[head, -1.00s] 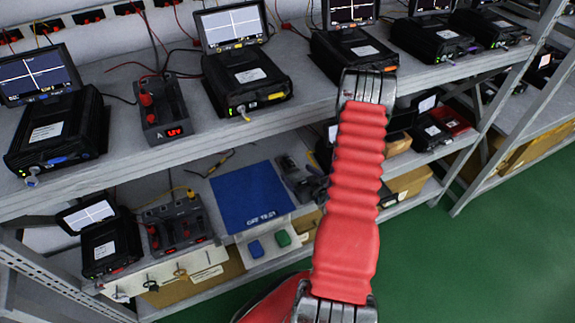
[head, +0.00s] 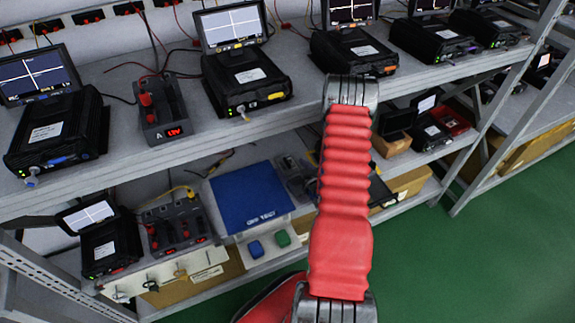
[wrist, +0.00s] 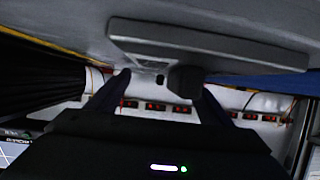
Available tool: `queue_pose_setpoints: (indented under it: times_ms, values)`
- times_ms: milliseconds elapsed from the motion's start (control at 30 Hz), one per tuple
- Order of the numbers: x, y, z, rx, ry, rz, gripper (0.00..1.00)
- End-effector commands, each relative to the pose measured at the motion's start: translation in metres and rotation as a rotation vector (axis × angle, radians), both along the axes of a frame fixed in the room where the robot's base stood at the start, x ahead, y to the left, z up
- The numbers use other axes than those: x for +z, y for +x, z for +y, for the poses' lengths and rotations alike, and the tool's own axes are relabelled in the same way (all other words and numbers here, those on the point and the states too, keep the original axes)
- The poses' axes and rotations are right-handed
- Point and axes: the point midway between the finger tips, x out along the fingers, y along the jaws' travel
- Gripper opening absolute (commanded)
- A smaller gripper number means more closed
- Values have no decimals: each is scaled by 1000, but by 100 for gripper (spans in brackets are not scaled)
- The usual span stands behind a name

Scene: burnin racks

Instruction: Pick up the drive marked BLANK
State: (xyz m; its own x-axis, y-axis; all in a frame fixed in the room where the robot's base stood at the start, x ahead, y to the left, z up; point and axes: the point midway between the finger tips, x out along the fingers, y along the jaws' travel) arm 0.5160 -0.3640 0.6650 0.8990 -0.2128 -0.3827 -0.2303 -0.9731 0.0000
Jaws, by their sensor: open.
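No drive with a readable BLANK mark shows; labels on the devices are too small to read. In the wrist view my gripper (wrist: 158,88) has two dark fingers spread apart, with nothing clearly held between them. A pale grey slab-like thing (wrist: 215,45) spans the picture above the fingers. In the head view my red-sleeved arm reaches up over the lower shelf, and the gripper itself does not show there.
Black test units with screens, one at centre left (head: 245,80), line the upper shelf (head: 200,125). Green floor (head: 480,250) is clear at right.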

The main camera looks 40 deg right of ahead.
Motion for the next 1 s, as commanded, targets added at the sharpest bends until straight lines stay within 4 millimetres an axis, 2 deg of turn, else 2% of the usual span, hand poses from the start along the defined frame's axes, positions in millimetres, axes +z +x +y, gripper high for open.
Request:
queue_pose_setpoints:
  times_ms: [133, 767, 1000]
  values:
    - [0, 0, 0, 0, 0, 1, 72]
    - [0, 0, 0, 0, 0, 0, 28]
    - [1, 0, 0, 0, 0, -1, 28]
